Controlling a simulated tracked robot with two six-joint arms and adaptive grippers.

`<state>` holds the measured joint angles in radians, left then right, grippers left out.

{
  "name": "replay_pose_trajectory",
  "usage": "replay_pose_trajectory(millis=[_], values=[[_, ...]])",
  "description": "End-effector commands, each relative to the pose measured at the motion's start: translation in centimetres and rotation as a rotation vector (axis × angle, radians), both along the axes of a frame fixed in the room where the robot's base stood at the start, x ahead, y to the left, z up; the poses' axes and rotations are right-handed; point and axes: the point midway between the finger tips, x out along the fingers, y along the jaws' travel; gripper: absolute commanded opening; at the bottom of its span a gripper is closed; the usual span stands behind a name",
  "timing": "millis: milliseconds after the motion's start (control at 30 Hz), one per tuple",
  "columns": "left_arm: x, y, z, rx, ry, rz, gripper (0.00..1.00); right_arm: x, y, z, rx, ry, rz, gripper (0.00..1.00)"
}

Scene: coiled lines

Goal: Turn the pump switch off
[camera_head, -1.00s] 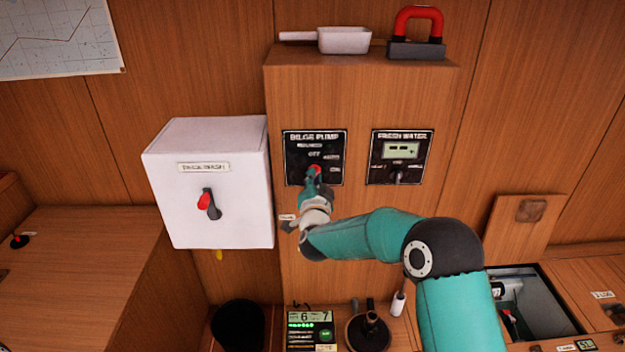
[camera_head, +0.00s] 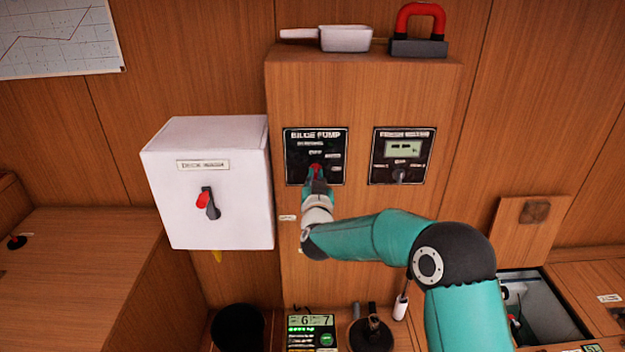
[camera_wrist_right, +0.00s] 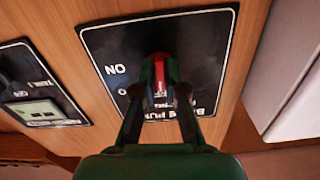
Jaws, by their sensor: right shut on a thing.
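The black bilge pump panel (camera_head: 330,143) is on the front of the wooden cabinet in the head view. Its red-tipped switch (camera_head: 316,168) is mostly hidden behind my right gripper (camera_head: 317,180). In the right wrist view the panel (camera_wrist_right: 200,32) appears turned over, and the red switch knob (camera_wrist_right: 159,72) is between the fingers of my right gripper (camera_wrist_right: 158,92), which is shut on it. The exact position the switch points to cannot be told. My left gripper is not in view.
A white box (camera_head: 215,150) with a red-tipped switch stands left of the cabinet. The fresh water panel (camera_head: 402,155) is to the right. A scoop (camera_head: 345,38) and red-handled block (camera_head: 419,32) lie on top. A dark bin (camera_head: 238,328) is below.

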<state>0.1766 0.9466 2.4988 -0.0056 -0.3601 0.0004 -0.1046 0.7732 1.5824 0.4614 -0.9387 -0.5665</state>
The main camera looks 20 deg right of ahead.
Motion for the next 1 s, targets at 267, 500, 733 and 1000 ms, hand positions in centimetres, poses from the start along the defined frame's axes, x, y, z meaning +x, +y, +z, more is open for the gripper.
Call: replay_pose_trajectory(millis=[267,500,733,1000], values=[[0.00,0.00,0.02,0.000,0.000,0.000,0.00,0.02,0.03,0.24,-0.091,0.022,0.002,0.00],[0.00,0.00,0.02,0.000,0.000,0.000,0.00,0.01,0.01,0.29,-0.108,0.026,0.002,0.00],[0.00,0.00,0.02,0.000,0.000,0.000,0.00,0.01,-0.01,0.33,-0.108,0.025,0.002,0.00],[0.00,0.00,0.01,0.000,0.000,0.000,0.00,-0.01,-0.09,0.19,-0.106,0.026,0.000,0.35]])
